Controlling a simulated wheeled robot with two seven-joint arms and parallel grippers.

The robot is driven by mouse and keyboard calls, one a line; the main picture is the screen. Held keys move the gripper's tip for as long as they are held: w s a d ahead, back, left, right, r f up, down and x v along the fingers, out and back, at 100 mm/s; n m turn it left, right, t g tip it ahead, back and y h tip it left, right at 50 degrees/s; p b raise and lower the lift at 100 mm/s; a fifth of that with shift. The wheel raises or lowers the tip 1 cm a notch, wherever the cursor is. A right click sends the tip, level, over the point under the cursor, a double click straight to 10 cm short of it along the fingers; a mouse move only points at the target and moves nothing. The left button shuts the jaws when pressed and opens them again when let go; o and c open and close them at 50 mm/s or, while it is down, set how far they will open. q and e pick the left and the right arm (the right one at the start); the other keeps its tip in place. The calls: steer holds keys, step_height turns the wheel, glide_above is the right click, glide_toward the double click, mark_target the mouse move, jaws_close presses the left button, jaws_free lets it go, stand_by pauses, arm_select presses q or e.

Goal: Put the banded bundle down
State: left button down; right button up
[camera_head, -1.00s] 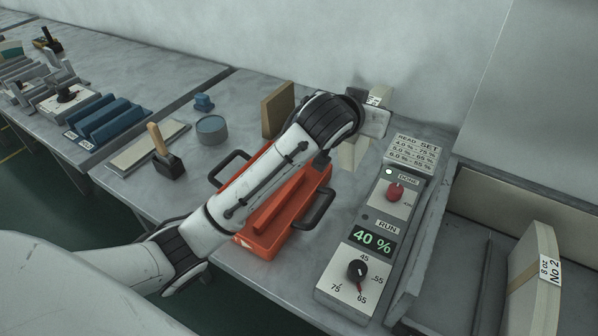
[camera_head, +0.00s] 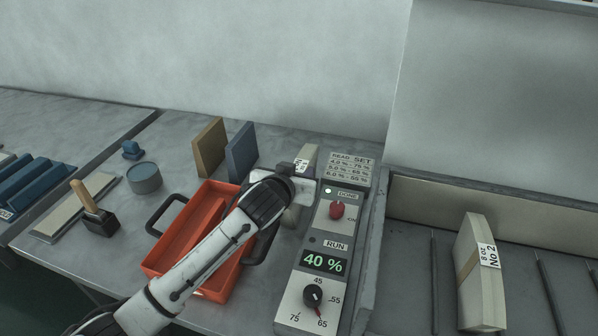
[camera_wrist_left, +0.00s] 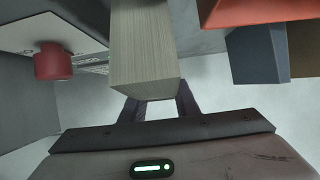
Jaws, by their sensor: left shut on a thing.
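My left gripper (camera_head: 290,185) is shut on a pale stack of sheets, the banded bundle (camera_head: 309,156), between the red tray and the control box. Its label shows above the gripper, which hides its middle. In the left wrist view the bundle (camera_wrist_left: 143,55) extends from between the fingers (camera_wrist_left: 158,108) as a block of thin layers. I cannot tell whether its lower end touches the bench. My right gripper is not in view.
The red tray (camera_head: 183,238) lies under my left forearm. Tan (camera_head: 209,148) and blue (camera_head: 242,153) boards stand behind it. The control box (camera_head: 322,262) reads 40 %. A labelled bundle (camera_head: 479,285) stands in the grey bin (camera_head: 408,205) at right.

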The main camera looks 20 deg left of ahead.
arm_select(q)
steer(key=shift+r, duration=0.15)
steer(key=c, duration=1.4)
jaws_free()
steer(key=shift+f, duration=0.25)
steer(key=shift+o, duration=0.2)
